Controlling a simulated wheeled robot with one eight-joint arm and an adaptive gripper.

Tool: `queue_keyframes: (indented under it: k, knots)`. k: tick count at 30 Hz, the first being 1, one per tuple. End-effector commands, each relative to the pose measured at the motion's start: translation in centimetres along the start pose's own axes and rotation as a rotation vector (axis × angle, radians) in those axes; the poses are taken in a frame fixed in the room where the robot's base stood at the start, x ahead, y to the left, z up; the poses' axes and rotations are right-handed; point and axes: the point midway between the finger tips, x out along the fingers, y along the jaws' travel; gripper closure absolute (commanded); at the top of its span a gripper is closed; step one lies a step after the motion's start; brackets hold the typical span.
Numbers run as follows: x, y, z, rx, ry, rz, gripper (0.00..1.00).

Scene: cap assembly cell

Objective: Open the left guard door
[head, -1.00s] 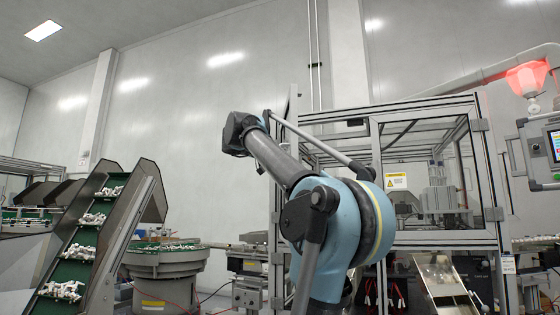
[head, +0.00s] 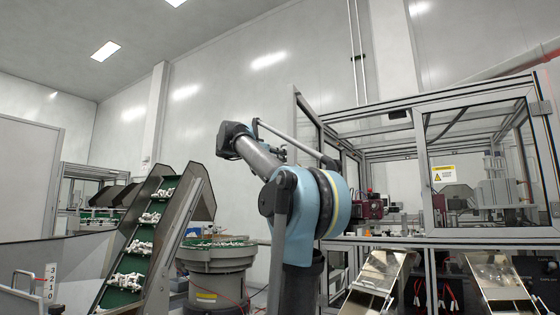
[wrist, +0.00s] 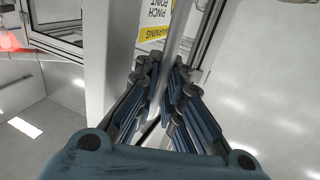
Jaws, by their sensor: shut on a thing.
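The left guard door (head: 308,122) is a glazed panel in a grey metal frame. In the head view it stands swung out at an angle from the cell, and its lower part is hidden behind my arm. In the wrist view my gripper (wrist: 162,92) is shut on the door's grey bar handle (wrist: 176,38), with dark jointed fingers on both sides of it. A yellow and white pinch-point warning sign (wrist: 154,18) shows just beyond the fingers. My gripper is hidden in the head view.
The right guard door (head: 470,170) looks shut and bears a warning label (head: 444,174). Metal chutes (head: 376,272) jut from the cell front. A bowl feeder (head: 217,268) and a sloped conveyor (head: 140,245) with white parts stand to the left.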

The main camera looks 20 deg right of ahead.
Motion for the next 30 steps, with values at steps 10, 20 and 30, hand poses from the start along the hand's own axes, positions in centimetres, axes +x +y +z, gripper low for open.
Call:
queue_keyframes:
  k: [10, 20, 30]
  knots:
    - [0.2, 0.1, 0.2, 0.001, -0.004, 0.005, 1.00]
    - [0.3, 0.2, 0.1, 0.001, -0.002, 0.006, 0.82]
    - [-1.2, 0.1, 0.1, 0.000, -0.001, 0.003, 0.82]
